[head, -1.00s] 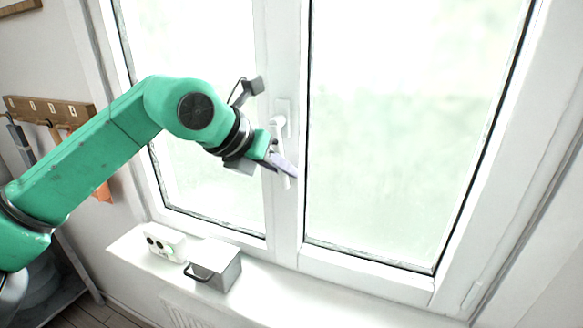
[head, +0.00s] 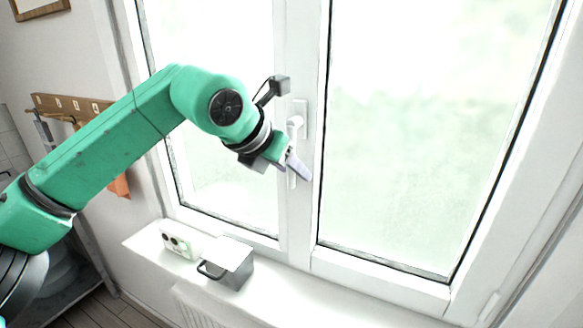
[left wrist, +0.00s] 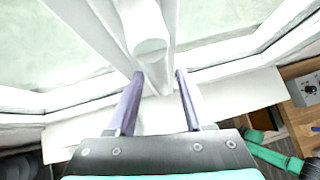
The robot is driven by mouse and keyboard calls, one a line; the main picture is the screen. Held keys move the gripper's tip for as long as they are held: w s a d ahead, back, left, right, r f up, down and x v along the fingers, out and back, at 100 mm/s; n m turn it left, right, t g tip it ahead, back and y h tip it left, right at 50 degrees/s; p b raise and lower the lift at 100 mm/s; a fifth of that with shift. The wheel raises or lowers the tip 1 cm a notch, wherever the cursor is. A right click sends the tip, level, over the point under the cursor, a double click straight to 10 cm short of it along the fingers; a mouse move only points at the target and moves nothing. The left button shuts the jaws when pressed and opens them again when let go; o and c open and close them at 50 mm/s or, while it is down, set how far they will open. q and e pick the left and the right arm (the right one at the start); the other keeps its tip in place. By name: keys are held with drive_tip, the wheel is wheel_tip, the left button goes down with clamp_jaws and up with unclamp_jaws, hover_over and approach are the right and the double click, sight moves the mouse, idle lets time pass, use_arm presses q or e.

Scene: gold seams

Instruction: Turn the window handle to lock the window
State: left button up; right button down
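The white window handle (head: 295,124) is on the middle post of the window (head: 299,225), with its grip pointing down. My left gripper (head: 299,168) is at the lower part of the grip and hides some of it. In the left wrist view the handle (left wrist: 150,48) comes down from the top, its rounded end toward the camera. The two fingers of my left gripper (left wrist: 157,90) are apart, one to each side of the handle's line, with gaps visible. I cannot tell whether either finger touches it. My right gripper is not in view.
A grey box with a dark handle (head: 236,273) and a small pale green box with dark round spots (head: 180,240) stand on the white sill (head: 285,300). A wooden hook rack (head: 75,106) hangs on the left wall. The sill's right part is clear.

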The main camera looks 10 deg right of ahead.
use_arm(q)
drive_tip(key=b+v, duration=0.3)
drive_tip(key=v, duration=1.1)
drive_tip(key=shift+s+a+b, duration=0.15)
drive_tip(key=shift+a+b, duration=0.1)
drive_tip(key=shift+b, duration=0.1)
